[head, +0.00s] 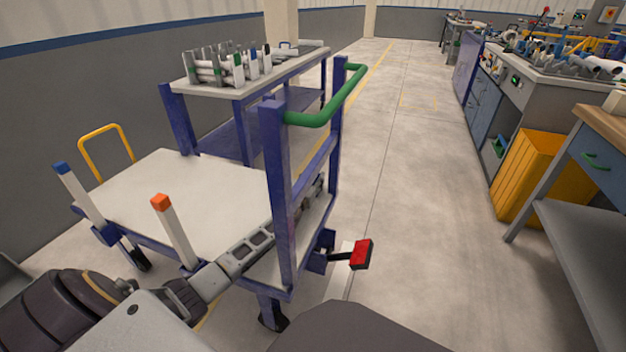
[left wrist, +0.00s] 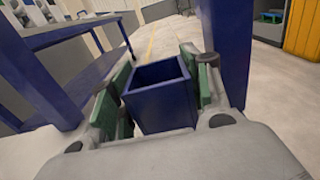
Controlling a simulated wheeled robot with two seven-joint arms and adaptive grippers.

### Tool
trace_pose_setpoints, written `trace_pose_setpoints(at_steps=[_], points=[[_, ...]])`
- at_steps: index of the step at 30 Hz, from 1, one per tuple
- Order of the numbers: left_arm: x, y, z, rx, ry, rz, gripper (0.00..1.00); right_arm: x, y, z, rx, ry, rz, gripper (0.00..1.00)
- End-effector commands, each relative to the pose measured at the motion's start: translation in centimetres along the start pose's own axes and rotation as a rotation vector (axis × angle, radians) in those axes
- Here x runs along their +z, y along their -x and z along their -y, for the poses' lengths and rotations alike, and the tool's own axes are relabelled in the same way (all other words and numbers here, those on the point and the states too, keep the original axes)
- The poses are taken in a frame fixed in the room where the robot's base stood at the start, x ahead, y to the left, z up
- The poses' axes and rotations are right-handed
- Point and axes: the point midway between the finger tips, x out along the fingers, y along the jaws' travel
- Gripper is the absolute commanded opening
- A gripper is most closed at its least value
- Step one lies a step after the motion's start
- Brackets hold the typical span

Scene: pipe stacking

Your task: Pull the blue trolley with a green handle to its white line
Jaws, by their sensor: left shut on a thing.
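The blue trolley (head: 277,190) with a green handle (head: 325,105) stands left of centre in the head view, its pale deck reaching left. A red pedal (head: 362,254) juts from its near right side. A white line (head: 340,287) shows on the floor beside the pedal, partly hidden by the trolley. My left gripper (head: 314,193) reaches between the trolley's uprights, its fingertips partly hidden. In the left wrist view, its green-padded fingers (left wrist: 160,98) are shut on a blue square tube (left wrist: 162,107), seemingly part of the trolley. My right gripper is out of view.
A blue-legged rack table (head: 176,88) with pipes stands behind the trolley. A yellow bin (head: 530,175) and workbenches (head: 540,75) line the right side. A yellow rail (head: 103,128) stands by the left wall. The floor aisle right of the trolley is clear.

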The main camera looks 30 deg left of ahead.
Motion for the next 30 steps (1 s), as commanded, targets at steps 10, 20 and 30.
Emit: trace_pose_setpoints(at_steps=[10, 20, 30], points=[[0.9, -0.41, -0.59, 0.009, -0.003, 0.013, 0.0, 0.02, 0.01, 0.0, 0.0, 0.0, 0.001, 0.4], [0.66, -0.31, -0.45, 0.007, -0.002, 0.009, 0.71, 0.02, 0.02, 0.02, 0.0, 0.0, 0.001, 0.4], [0.38, -0.18, -0.31, 0.005, -0.001, 0.005, 0.73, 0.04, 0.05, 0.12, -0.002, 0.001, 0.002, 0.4]])
